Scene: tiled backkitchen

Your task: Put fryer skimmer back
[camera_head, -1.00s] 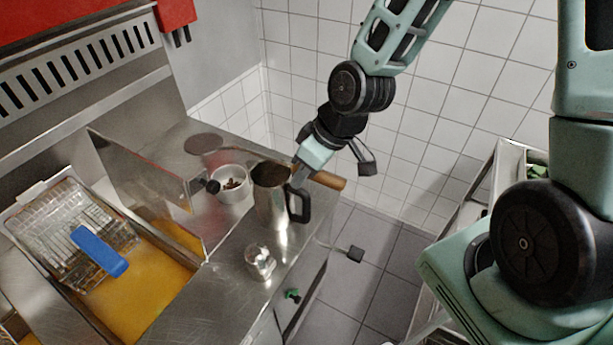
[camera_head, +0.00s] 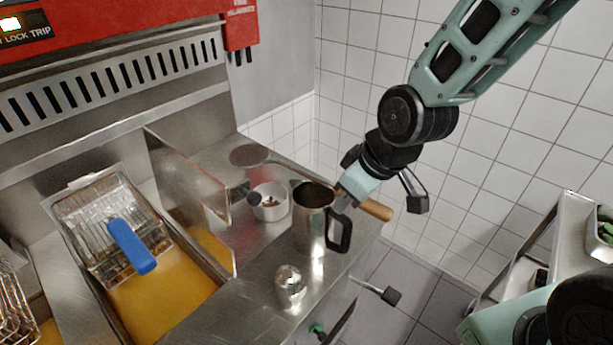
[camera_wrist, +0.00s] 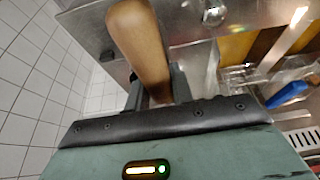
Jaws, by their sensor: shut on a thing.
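The skimmer has a flat round head (camera_head: 250,156), a thin shaft and a brown wooden handle (camera_head: 376,209). Its head shows over the back of the steel counter, and its shaft runs behind the steel jug. My gripper (camera_head: 349,193) is shut on the handle beside the jug. The jug hides part of the skimmer and a fingertip. In the wrist view, the wooden handle (camera_wrist: 141,45) sits between my fingers and points up the picture. I cannot tell whether the skimmer touches the counter.
To the left are a steel divider (camera_head: 185,180), orange-yellow oil (camera_head: 160,305) and a wire basket with a blue grip (camera_head: 131,246).

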